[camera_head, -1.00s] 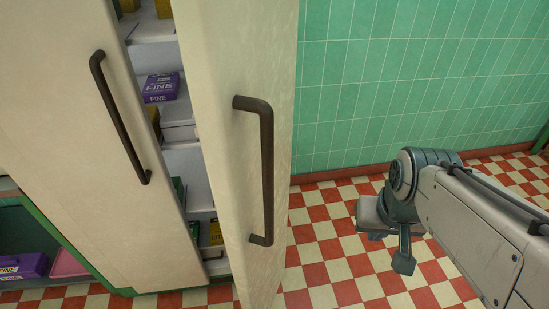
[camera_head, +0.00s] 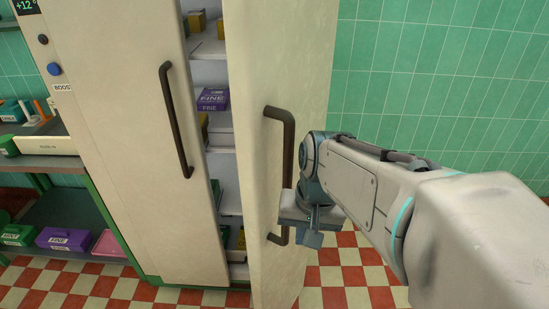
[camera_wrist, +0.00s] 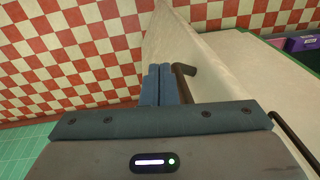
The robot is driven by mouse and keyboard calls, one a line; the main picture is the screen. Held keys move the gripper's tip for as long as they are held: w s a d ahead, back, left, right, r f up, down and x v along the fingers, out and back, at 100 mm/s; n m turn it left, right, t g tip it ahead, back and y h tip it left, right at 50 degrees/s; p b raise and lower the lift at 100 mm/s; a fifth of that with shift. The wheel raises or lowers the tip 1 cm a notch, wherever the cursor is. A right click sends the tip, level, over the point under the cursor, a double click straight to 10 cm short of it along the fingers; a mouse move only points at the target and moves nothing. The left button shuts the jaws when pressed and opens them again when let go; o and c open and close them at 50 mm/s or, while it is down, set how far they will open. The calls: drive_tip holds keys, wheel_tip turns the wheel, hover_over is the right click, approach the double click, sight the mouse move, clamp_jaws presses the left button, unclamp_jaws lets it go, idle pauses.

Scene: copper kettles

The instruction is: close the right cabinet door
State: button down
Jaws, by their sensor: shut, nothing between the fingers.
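The right cabinet door (camera_head: 290,60) is a tall cream panel. It stands partly open, swung toward me, with a gap to the left door that shows shelves. Its dark bar handle (camera_head: 288,135) is upright, its middle partly hidden by my arm. My gripper (camera_head: 311,240) is at the door's front, beside the lower part of the handle, pointing down. In the wrist view my shut, empty fingers (camera_wrist: 156,85) are close beside the handle (camera_wrist: 183,72). I cannot tell whether they touch it or the door.
The left cabinet door (camera_head: 130,120) looks closed and has its own dark handle (camera_head: 174,120). Purple and yellow boxes sit on the inner shelves. A green-framed rack (camera_head: 50,165) with boxes is at the left. Checkered floor is clear at the right, before a green tiled wall.

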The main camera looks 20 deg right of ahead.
drive_tip(key=w+d+r+m+y+p, duration=0.3)
drive_tip(key=d+r+m+y+p, duration=0.45)
drive_tip(key=d+r+m, duration=0.8)
drive_tip(key=w+a+f+m+p, duration=0.1)
drive_tip(key=w+a+f, duration=0.2)
drive_tip(key=a+f, duration=0.6)
drive_tip(key=shift+a+t, duration=0.4)
drive_tip(key=shift+a, duration=1.5)
drive_tip(key=shift+y, duration=0.25)
drive_tip(key=shift+w, duration=0.1)
